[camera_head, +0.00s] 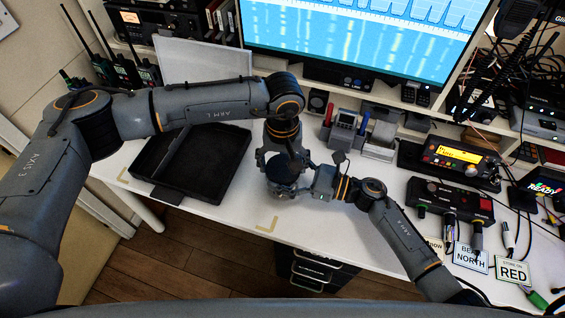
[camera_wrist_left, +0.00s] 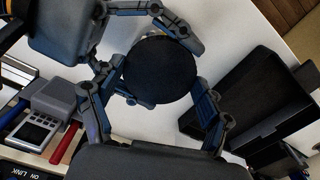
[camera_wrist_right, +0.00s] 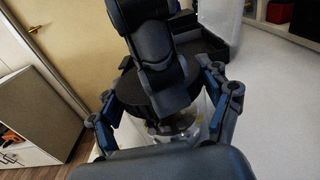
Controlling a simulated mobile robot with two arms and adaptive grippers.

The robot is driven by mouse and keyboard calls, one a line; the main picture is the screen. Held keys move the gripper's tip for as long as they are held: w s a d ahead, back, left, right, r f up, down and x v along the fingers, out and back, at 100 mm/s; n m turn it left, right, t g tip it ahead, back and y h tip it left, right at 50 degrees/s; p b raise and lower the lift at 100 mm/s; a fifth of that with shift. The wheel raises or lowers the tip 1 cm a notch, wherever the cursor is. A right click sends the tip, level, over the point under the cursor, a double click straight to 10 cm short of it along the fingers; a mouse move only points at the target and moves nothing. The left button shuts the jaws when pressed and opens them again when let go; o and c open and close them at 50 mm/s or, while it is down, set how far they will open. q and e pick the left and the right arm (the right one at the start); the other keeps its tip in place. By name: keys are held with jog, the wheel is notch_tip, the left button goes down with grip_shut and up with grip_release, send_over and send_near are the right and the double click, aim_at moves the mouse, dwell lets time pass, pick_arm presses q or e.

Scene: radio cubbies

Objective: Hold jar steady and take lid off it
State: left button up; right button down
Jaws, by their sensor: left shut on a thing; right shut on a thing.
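The jar (camera_wrist_right: 207,138) is clear, with something dark inside, and stands upright on the white table. Its round black lid (camera_wrist_left: 160,70) shows from above in the left wrist view and sits over the jar's mouth; I cannot tell whether there is a gap. My left gripper (camera_head: 282,168) comes down from above with its fingers shut on the lid's rim; they flank it in the left wrist view (camera_wrist_left: 160,88). My right gripper (camera_wrist_right: 165,112) reaches from the right side, lower down, and is shut around the jar. The grippers hide much of the jar in the head view.
A black open tray (camera_head: 205,165) lies left of the jar. A gadget with a small screen (camera_head: 345,122) and red and blue items stands behind it. A radio (camera_head: 455,160), cables and label cards (camera_head: 512,270) fill the right side. The table's front is mostly clear.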

pick_arm(q)
jog(key=shift+n, duration=1.1)
pick_arm(e)
jog(key=shift+d+f, duration=0.1)
jog(key=shift+f, duration=0.1)
pick_arm(q)
jog(key=o, duration=1.3)
notch_tip(320, 180, up, 4)
jog(key=shift+r, duration=0.15)
jog(key=shift+c, duration=0.5)
jog(key=shift+s+d+r, duration=0.1)
jog(key=shift+d+r, duration=0.05)
jog(key=shift+r, duration=0.4)
notch_tip(320, 180, up, 2)
jog(key=shift+r+m, duration=0.1)
jog(key=shift+m, duration=0.4)
jog(key=shift+f, duration=3.85)
